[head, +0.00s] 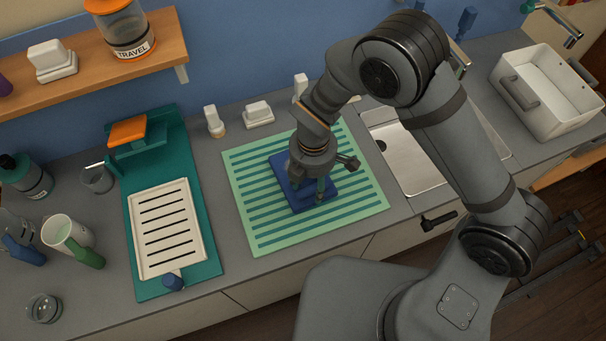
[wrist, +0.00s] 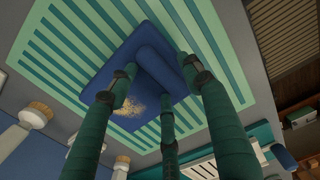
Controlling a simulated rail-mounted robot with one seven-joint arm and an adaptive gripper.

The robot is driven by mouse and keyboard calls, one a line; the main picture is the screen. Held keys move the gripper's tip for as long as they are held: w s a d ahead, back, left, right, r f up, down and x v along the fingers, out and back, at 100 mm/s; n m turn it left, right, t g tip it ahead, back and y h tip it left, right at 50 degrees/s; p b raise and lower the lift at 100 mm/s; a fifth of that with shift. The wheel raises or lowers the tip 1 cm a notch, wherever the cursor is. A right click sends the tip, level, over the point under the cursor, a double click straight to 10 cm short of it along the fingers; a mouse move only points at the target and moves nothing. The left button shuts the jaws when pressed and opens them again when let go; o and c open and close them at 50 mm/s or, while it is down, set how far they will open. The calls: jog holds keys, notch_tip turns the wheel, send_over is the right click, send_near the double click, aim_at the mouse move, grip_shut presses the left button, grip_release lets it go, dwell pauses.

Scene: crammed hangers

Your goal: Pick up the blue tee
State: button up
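The blue tee (head: 283,171) lies on the green striped mat (head: 243,228) on the counter. In the wrist view, it is a flat blue plate with a rounded raised bar (wrist: 153,60). My gripper (head: 318,185) points down over the tee and hides part of it in the head view. In the wrist view, the three dark green fingers of my gripper (wrist: 160,80) are spread apart around the bar, and I see no clear grip. Whether any fingertip touches the tee cannot be told. A tan speckled patch (wrist: 130,106) shows near the left finger.
A white slotted tray (head: 141,222) on a teal board lies left of the mat. The sink (head: 408,160) and a white bin (head: 545,93) are to the right. White-headed items (head: 258,113) stand behind the mat. Cups and bottles crowd the far left.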

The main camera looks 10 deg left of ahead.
jog(key=c, duration=1.1)
jog(key=shift+r, duration=0.1)
jog(key=shift+c, duration=0.2)
